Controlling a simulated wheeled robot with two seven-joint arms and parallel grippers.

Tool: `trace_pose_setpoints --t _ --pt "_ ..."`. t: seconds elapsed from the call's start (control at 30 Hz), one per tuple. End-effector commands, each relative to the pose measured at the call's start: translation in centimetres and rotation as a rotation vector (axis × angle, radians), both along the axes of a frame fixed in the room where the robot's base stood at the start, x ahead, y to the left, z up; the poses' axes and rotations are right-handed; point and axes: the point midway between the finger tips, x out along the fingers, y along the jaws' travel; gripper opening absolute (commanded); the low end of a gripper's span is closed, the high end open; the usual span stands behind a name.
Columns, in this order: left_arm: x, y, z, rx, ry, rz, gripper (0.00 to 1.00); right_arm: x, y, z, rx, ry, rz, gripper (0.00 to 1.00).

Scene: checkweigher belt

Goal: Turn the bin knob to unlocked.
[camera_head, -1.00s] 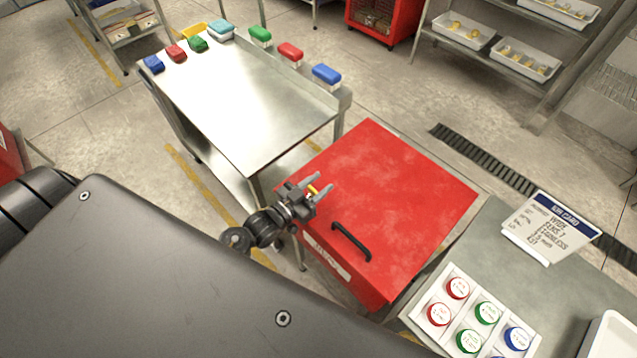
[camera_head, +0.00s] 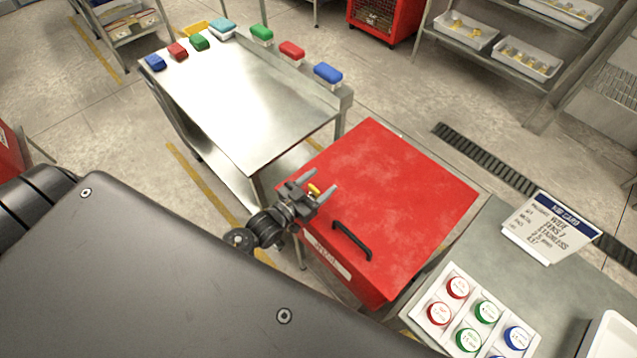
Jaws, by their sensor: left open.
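The red bin (camera_head: 400,190) stands right of centre with a black handle (camera_head: 352,240) on its lid and a white label on its front side. A small yellow piece (camera_head: 314,188), likely the knob, shows between the fingers of my left gripper (camera_head: 317,187) at the bin's left edge. The gripper is open, with one finger on each side of the yellow piece. I cannot tell whether the fingers touch it or which way the knob is turned. My right gripper is not in view.
A steel table (camera_head: 245,105) with several coloured blocks along its edges stands behind and left of the bin. At right, a grey table (camera_head: 500,260) holds a job card (camera_head: 552,228) and a tray of coloured round pieces (camera_head: 450,312). A floor drain (camera_head: 485,160) runs behind.

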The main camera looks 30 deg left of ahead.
Motion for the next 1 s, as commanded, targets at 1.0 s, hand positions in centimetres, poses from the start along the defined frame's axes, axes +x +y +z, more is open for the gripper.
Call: trace_pose_setpoints --t 1.0 --pt "-10.3 3.4 0.0 0.000 0.000 0.000 0.60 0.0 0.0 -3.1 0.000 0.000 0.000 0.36"
